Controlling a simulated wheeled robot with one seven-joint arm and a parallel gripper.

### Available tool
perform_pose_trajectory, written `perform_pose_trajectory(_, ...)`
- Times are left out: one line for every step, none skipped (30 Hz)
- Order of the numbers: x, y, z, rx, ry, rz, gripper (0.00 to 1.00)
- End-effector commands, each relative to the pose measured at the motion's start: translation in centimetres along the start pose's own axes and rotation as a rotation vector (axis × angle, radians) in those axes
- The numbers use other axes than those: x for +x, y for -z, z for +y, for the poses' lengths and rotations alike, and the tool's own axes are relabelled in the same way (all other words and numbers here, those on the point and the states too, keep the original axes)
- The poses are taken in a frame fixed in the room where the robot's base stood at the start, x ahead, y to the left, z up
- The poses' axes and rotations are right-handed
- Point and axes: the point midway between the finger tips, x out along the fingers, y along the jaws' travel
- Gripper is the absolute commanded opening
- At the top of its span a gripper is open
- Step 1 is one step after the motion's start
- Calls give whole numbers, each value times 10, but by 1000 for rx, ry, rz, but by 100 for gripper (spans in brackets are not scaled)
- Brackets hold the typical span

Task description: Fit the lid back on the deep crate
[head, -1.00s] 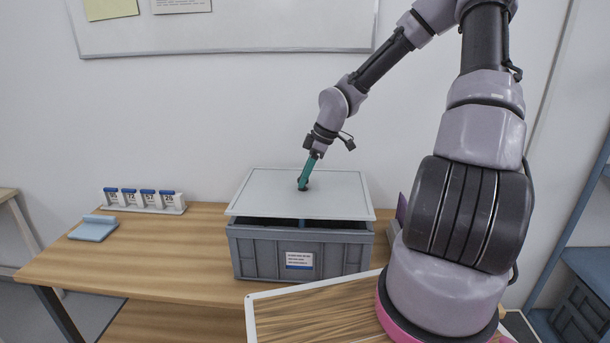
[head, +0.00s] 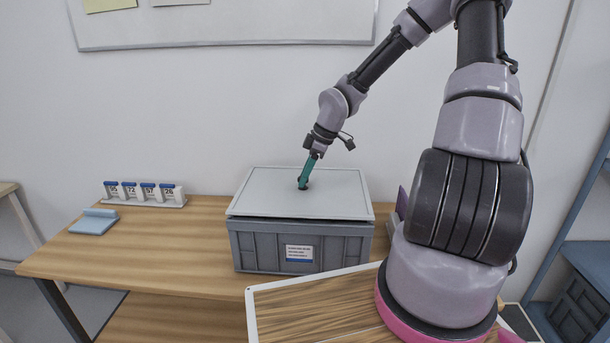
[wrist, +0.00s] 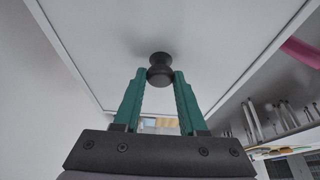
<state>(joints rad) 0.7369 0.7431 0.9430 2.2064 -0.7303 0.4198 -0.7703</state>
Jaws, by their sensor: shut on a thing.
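The grey lid (head: 260,196) lies over the deep crate (head: 330,247), a blue-grey box with a white and blue label. My gripper (head: 303,185) is at the middle of the lid. In the wrist view its green fingers (wrist: 160,80) are shut on the lid's dark round knob (wrist: 160,62), and the lid's pale surface (wrist: 110,40) fills much of the view. The crate's inside is hidden.
The wooden table (head: 170,240) has free room left of the crate. A white-edged wooden board (head: 310,310) lies in front. A purple object stands right of the crate, partly hidden.

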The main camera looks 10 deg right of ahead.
Motion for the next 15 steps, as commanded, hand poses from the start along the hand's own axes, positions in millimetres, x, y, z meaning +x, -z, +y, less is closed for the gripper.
perform_pose_trajectory(0, 0, 0, 0, -1, 0, 0)
perform_pose_trajectory(0, 0, 0, 0, -1, 0, 0)
perform_pose_trajectory(0, 0, 0, 0, -1, 0, 0)
perform_pose_trajectory(0, 0, 0, 0, -1, 0, 0)
perform_pose_trajectory(0, 0, 0, 0, -1, 0, 0)
perform_pose_trajectory(0, 0, 0, 0, -1, 0, 0)
perform_pose_trajectory(0, 0, 0, 0, -1, 0, 0)
perform_pose_trajectory(0, 0, 0, 0, -1, 0, 0)
perform_pose_trajectory(0, 0, 0, 0, -1, 0, 0)
perform_pose_trajectory(1, 0, 0, 0, -1, 0, 0)
perform_pose_trajectory(1, 0, 0, 0, 0, 0, 0)
perform_pose_trajectory(2, -1, 0, 0, 0, 1, 0)
perform_pose_trajectory(3, -1, 0, -1, 0, 1, 0)
perform_pose_trajectory(4, -1, 0, -1, 0, 1, 0)
perform_pose_trajectory(5, -2, 0, 0, 0, 1, 0)
